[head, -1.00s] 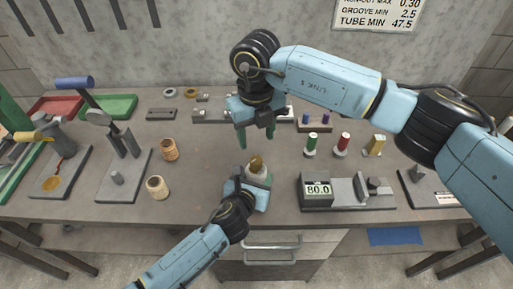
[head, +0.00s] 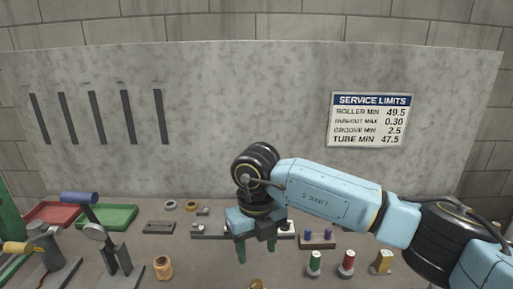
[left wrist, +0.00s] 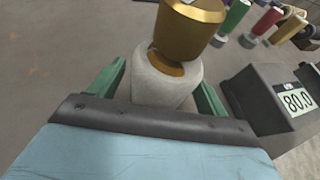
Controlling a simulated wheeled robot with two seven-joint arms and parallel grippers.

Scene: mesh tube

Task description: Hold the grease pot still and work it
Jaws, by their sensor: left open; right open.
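The grease pot shows large in the left wrist view, with a pale grey body (left wrist: 165,84) and a brass top (left wrist: 192,22). In the head view only the tip of its brass top (head: 257,284) shows at the bottom edge. My left gripper (left wrist: 160,78) is open, with one green finger on each side of the pot's body. I cannot tell whether the fingers touch it. My right gripper (head: 256,250) is open and empty, pointing down above the bench beyond the pot.
A gauge reading 80.0 (left wrist: 296,99) stands right of the pot. Green (head: 315,262), red (head: 347,262) and yellow (head: 382,261) spools stand at the right. A brass-coloured bushing (head: 163,268) stands at the left. A service limits sign (head: 369,119) hangs on the wall.

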